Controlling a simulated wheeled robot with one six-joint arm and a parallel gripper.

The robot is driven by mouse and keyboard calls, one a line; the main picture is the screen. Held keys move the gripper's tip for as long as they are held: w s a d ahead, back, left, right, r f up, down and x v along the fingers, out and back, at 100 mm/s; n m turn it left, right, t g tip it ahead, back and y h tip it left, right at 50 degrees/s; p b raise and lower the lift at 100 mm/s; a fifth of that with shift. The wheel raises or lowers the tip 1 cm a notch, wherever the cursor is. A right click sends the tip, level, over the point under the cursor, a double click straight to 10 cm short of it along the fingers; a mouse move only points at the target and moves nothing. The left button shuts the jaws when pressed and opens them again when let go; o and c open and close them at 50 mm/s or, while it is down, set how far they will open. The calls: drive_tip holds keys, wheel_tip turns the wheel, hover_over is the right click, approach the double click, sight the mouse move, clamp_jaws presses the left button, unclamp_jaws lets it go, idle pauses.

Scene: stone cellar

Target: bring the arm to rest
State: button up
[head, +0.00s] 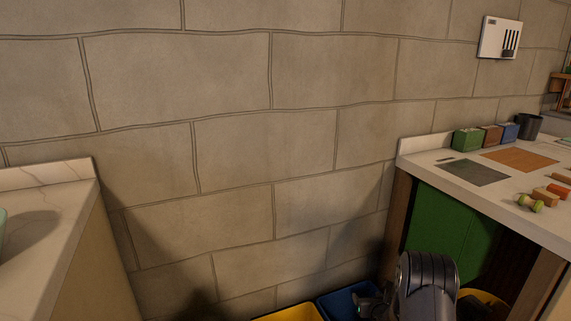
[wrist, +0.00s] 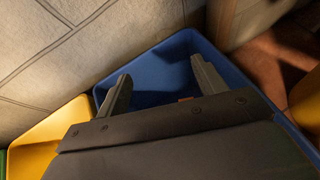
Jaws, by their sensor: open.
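My gripper (wrist: 160,72) is open in the wrist view, its two fingers apart with nothing between them. It is over the blue bin (wrist: 240,80), whose inside shows past the fingers. In the head view my arm reaches down at the lower right, beside the same blue bin (head: 338,304). The fingers cannot be made out clearly there. A small reddish thing shows in the blue bin just beyond my gripper's body, mostly hidden.
A yellow bin (wrist: 42,138) stands left of the blue one. Another yellow thing (head: 484,296) is right of my arm. A workbench (head: 420,160) with blocks, mats and small boxes stands right; a pale counter (head: 70,195) stands left. Stone wall (head: 250,150) lies behind.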

drive_tip(key=s+a+r+y+p, duration=0.1)
drive_tip(key=s+a+r+p, duration=0.2)
drive_tip(key=r+p, duration=0.6)
drive_tip(key=s+a+r+n+p, duration=0.1)
drive_tip(key=s+a+r+p, duration=0.2)
drive_tip(key=r+p, duration=0.7)
drive_tip(key=s+a+r+n+y+p, duration=0.1)
drive_tip(key=r+p, duration=0.8)
drive_tip(key=r, duration=2)
drive_tip(key=shift+s+a+y, duration=0.3)
drive_tip(key=shift+s+a, duration=1)
drive_tip(key=shift+s, duration=0.3)
